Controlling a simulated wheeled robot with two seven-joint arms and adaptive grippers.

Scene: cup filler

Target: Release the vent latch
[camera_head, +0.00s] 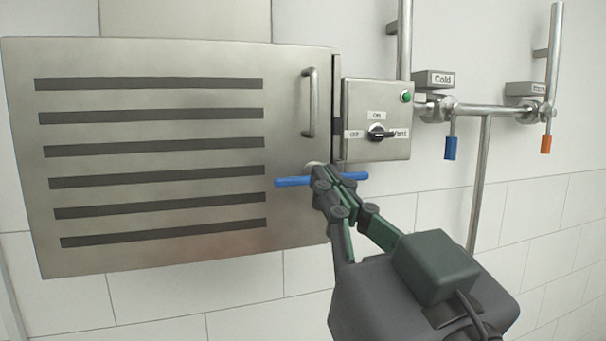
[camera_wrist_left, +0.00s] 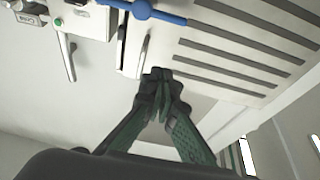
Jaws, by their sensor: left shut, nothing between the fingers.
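The vent latch is a blue bar (camera_head: 293,182) lying nearly level at the lower right edge of the slotted steel vent door (camera_head: 200,247). It also shows at the top of the left wrist view (camera_wrist_left: 168,17), with a round blue hub. My left gripper (camera_head: 325,174) is shut and empty. In the head view its fingertips overlap the middle of the latch and hide part of it. In the left wrist view the fingertips (camera_wrist_left: 158,76) appear apart from the bar. My right gripper is in neither view.
A vertical door handle (camera_head: 310,103) is above the latch. A steel switch box (camera_head: 375,148) with a dial and green button is right of the door. Pipes with a blue lever (camera_head: 450,148) and an orange lever (camera_head: 546,144) are farther right. Tiled wall lies below.

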